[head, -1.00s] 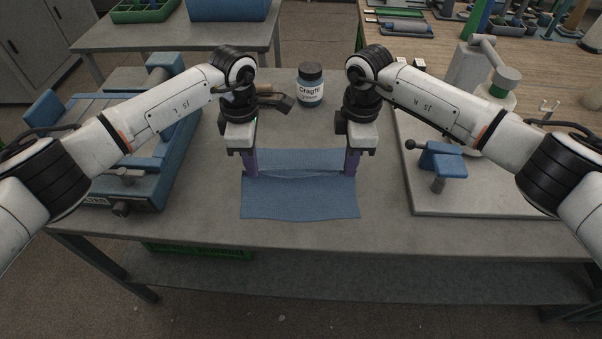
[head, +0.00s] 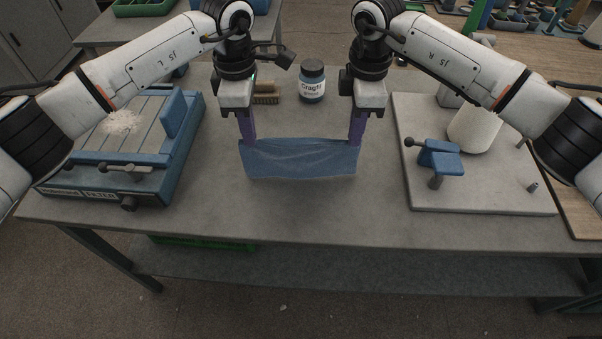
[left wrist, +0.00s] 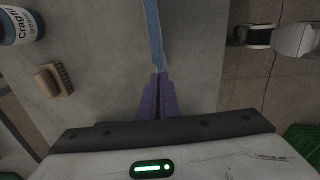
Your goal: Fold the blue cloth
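The blue cloth (head: 300,160) is stretched between my two grippers above the middle of the grey table, its top edge held near both corners and the rest hanging down. Whether its lower edge touches the table I cannot tell. My left gripper (head: 249,141) has its purple fingers shut on the left end of that edge. In the left wrist view the fingers (left wrist: 158,85) are together, and the cloth (left wrist: 154,35) shows as a thin strip running away from their tips. My right gripper (head: 355,141) is shut on the right end.
A jar labelled Cragfil (head: 312,82) and a brush (head: 266,94) stand behind the cloth. A blue fixture (head: 125,160) is at left. A pale board (head: 480,193) with a blue clamp (head: 440,158) and a white cone (head: 474,128) is at right. The table's front is clear.

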